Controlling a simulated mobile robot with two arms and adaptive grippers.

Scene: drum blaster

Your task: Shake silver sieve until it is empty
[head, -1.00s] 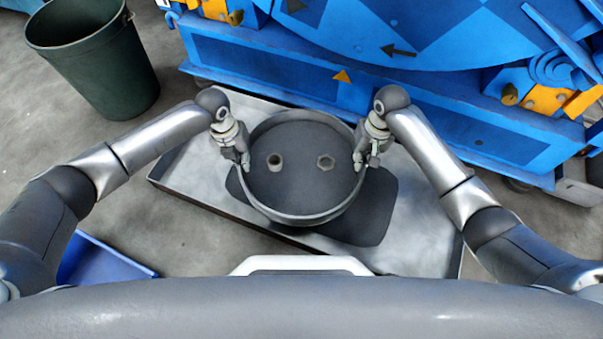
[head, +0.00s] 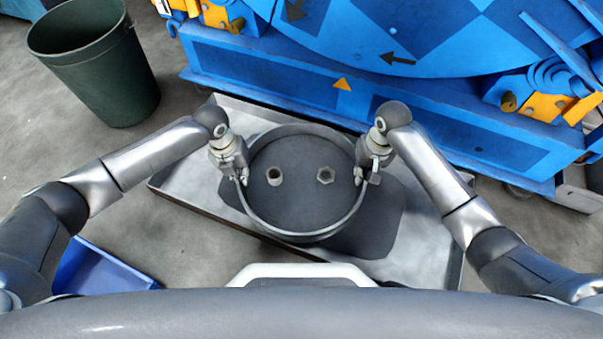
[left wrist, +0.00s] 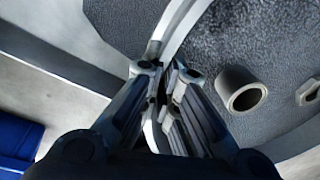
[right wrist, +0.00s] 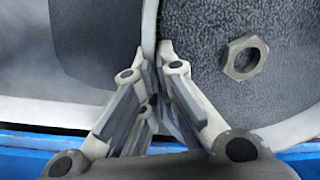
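The round silver sieve (head: 300,215) is held over a metal tray (head: 415,255). A short tube-like piece (head: 274,176) and a hex nut (head: 325,175) lie inside it; they also show in the left wrist view (left wrist: 241,90) and the right wrist view (right wrist: 243,56). My left gripper (head: 243,178) is shut on the left rim of the sieve, with the rim between its fingers in the left wrist view (left wrist: 158,85). My right gripper (head: 360,178) is shut on the right rim, also seen in the right wrist view (right wrist: 150,75).
A blue machine (head: 300,75) with a checkered drum stands just beyond the tray. A dark green bin (head: 100,65) stands at the upper left. A blue box (head: 100,270) sits on the floor at the lower left.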

